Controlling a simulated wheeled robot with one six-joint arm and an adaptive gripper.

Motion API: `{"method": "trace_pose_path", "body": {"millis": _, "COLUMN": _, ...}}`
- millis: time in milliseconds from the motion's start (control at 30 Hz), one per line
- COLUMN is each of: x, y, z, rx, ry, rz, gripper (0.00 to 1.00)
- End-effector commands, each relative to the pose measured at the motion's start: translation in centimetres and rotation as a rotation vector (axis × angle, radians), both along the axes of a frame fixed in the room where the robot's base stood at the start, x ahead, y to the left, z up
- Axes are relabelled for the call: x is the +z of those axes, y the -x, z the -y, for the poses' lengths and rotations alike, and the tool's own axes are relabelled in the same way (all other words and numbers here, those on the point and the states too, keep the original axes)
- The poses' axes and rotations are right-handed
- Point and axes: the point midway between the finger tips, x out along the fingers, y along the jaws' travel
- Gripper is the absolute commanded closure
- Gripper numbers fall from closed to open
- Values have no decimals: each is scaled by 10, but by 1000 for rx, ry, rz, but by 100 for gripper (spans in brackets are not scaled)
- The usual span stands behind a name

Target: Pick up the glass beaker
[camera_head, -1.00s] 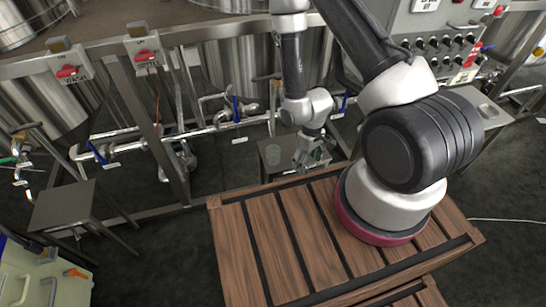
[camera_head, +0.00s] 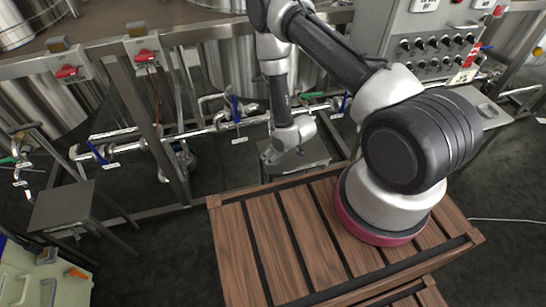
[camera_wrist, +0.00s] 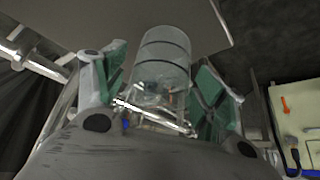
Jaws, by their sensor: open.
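The glass beaker (camera_wrist: 163,58) is clear with dark bands. In the wrist view it stands on a grey metal stand (camera_wrist: 88,22), just ahead of my gripper (camera_wrist: 160,85). The gripper's two green-padded fingers are open, one on each side of the beaker's near part; I cannot tell whether either touches it. In the head view my gripper (camera_head: 270,155) is low over the small grey stand (camera_head: 312,155) beyond the wooden crate, and my arm hides the beaker there.
Steel pipes with blue-handled valves (camera_head: 236,108) run behind the stand. The slatted wooden crate (camera_head: 262,235) is in front. Another grey stand (camera_head: 62,205) is at the left. A control panel (camera_head: 440,40) is at upper right.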

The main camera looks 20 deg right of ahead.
Motion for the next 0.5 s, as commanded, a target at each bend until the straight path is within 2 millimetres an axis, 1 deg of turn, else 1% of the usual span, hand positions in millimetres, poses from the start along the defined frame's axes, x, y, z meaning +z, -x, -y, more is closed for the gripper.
{"method": "trace_pose_path", "body": {"millis": 233, "x": -2, "y": -1, "z": -1, "rx": 0, "ry": 1, "rz": -1, "gripper": 30}}
{"method": "trace_pose_path", "body": {"millis": 367, "x": -2, "y": -1, "z": -1, "rx": 0, "ry": 1, "rz": -1, "gripper": 53}}
{"method": "trace_pose_path", "body": {"millis": 400, "x": -2, "y": -1, "z": -1, "rx": 0, "ry": 1, "rz": -1, "gripper": 61}}
{"method": "trace_pose_path", "body": {"millis": 467, "x": -2, "y": -1, "z": -1, "rx": 0, "ry": 1, "rz": -1, "gripper": 72}}
{"method": "trace_pose_path", "body": {"millis": 500, "x": -2, "y": -1, "z": -1, "rx": 0, "ry": 1, "rz": -1, "gripper": 79}}
